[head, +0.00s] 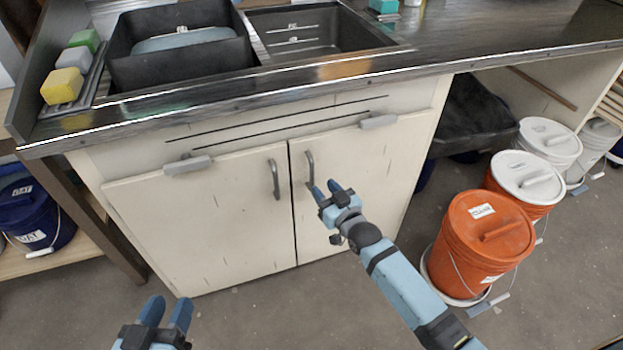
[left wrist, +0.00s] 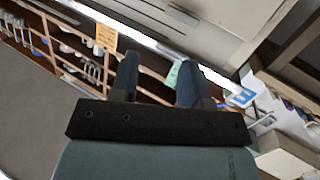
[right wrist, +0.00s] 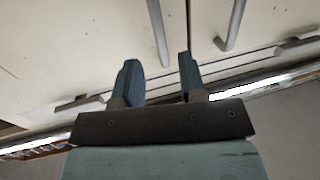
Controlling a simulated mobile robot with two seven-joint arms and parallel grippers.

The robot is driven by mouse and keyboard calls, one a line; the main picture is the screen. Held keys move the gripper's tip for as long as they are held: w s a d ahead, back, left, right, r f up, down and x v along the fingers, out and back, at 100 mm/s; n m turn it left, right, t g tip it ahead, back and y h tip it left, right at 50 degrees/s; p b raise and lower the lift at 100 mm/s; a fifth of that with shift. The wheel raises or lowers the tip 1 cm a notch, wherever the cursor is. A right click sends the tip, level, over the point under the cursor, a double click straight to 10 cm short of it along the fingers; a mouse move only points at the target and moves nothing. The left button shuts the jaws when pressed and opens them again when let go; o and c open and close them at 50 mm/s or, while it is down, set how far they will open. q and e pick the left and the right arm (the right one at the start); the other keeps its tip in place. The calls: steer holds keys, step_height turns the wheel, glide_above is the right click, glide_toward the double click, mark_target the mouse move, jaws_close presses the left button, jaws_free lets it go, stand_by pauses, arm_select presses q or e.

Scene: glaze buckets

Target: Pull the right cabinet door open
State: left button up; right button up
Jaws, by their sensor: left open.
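The right cabinet door (head: 368,165) is a cream panel under the counter, and it is shut flush beside the left door (head: 215,220). Its grey vertical handle (head: 309,168) is near the door's inner edge. My right gripper (head: 326,188) is open, with its fingertips close to the lower end of this handle. In the right wrist view the handle (right wrist: 157,30) appears between the two spread fingers; I cannot tell whether they touch it. My left gripper (head: 167,308) is open and empty, low in front of the left door.
The left door has its own handle (head: 274,179). An orange bucket (head: 475,250) and white-lidded buckets (head: 527,178) stand on the floor to the right. The counter edge (head: 270,85) overhangs the doors. The floor in front of the cabinet is clear.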

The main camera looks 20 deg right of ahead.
mark_target(313, 177)
steer(key=b+x, duration=0.1)
steer(key=x, duration=0.4)
steer(key=shift+w+a, duration=0.1)
steer(key=shift+w, duration=0.2)
arm_select(q)
steer(key=shift+w+d+r+t+h, duration=0.1)
steer(key=shift+d+r+t+h, duration=0.15)
steer(key=shift+r, duration=0.35)
steer(key=shift+s+d+r+t+h, duration=0.1)
steer(key=shift+d+r+t+h, duration=0.15)
steer(key=shift+r, duration=0.3)
steer(key=shift+w+d+r+t+h, duration=0.1)
steer(key=shift+r+t+h, duration=0.15)
steer(key=shift+r, duration=0.35)
arm_select(e)
steer(key=shift+w+a, duration=0.15)
steer(key=shift+w, duration=0.25)
arm_select(q)
steer(key=shift+w, duration=0.1)
arm_select(e)
jaws_close()
